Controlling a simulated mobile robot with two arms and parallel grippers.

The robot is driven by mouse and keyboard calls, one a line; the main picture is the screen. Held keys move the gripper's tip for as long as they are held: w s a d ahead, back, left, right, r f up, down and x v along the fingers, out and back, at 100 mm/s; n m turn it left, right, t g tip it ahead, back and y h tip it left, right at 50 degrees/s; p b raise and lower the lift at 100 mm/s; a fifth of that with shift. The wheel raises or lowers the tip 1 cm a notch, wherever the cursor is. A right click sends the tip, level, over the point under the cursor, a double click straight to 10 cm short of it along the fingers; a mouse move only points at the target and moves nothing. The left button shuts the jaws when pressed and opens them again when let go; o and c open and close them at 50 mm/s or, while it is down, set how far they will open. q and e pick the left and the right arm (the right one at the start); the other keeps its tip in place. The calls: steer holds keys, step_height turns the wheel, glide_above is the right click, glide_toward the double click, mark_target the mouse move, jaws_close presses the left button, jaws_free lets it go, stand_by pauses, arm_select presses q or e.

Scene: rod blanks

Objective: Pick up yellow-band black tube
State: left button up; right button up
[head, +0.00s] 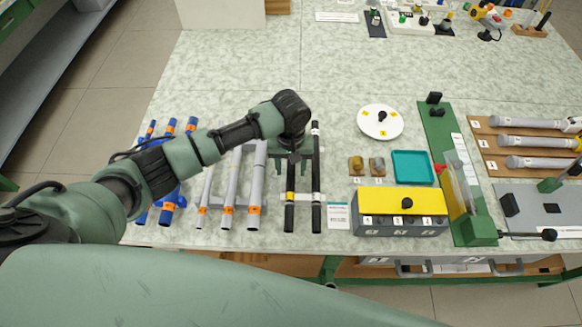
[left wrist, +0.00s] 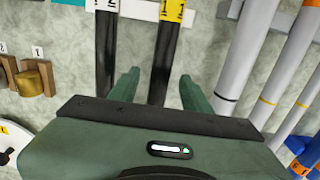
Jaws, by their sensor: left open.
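The yellow-band black tube (head: 289,212) lies lengthwise on the bench, left of a white-band black tube (head: 316,165). My left gripper (head: 291,156) hangs over the far part of the yellow-band tube and hides some of it. In the left wrist view, the gripper's green fingers (left wrist: 158,84) are open. The yellow-band tube (left wrist: 167,50) runs between them in the picture, with nothing gripped. The white-band tube (left wrist: 106,55) lies outside the fingers on the left. I cannot tell how high the fingertips are above the tube. My right gripper is not in view.
Several grey tubes (head: 256,185) and blue tubes (head: 170,201) lie left of the black ones. A yellow-topped box (head: 385,199), a teal tray (head: 413,167) and a white plate (head: 372,114) stand to the right. The bench behind the tubes is mostly clear.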

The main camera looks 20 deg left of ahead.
arm_select(q)
steer(key=shift+s, duration=0.15)
steer(key=shift+f, duration=0.1)
jaws_close()
